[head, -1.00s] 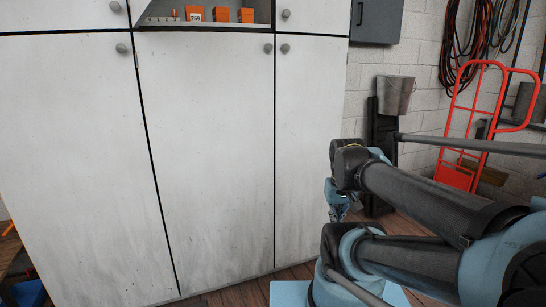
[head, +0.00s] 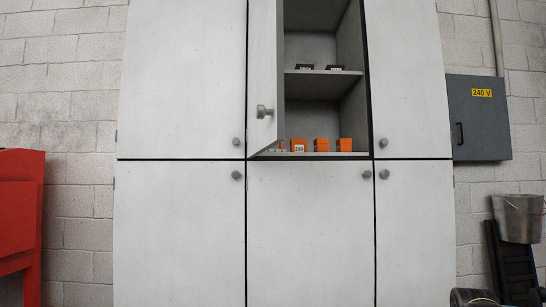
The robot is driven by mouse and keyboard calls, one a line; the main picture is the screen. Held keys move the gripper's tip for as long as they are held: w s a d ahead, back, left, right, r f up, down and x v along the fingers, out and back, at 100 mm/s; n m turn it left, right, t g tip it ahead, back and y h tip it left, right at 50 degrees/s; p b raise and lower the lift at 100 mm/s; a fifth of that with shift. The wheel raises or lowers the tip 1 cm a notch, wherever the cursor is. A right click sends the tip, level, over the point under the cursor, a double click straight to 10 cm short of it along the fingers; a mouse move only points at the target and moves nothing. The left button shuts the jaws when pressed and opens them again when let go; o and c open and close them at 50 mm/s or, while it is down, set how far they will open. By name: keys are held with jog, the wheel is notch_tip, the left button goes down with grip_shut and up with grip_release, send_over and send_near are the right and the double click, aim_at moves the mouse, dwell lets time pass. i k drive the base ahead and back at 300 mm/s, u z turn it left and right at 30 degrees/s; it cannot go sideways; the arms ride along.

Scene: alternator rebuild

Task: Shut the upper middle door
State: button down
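The upper middle door (head: 264,75) of the white cabinet stands open, hinged on its left side and swung out toward me. Its round grey knob (head: 264,111) is on the lower part of the door. Behind it the upper middle compartment (head: 315,45) shows a shelf (head: 325,83) with two small dark items, and several small orange boxes (head: 321,145) on its floor. My gripper is not in the head view; only a dark piece of my arm shows at the bottom right edge.
Upper left (head: 185,75), upper right (head: 405,75) and lower doors (head: 310,230) are shut, each with a small knob. A grey 240 V box (head: 480,125) and a bucket (head: 518,218) are at the right. A red cabinet or stand (head: 20,215) is at the left.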

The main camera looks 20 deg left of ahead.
aim_at(265, 123)
jog(key=z, duration=0.15)
jog(key=k, duration=2.3)
jog(key=u, duration=0.9)
jog(key=i, duration=1)
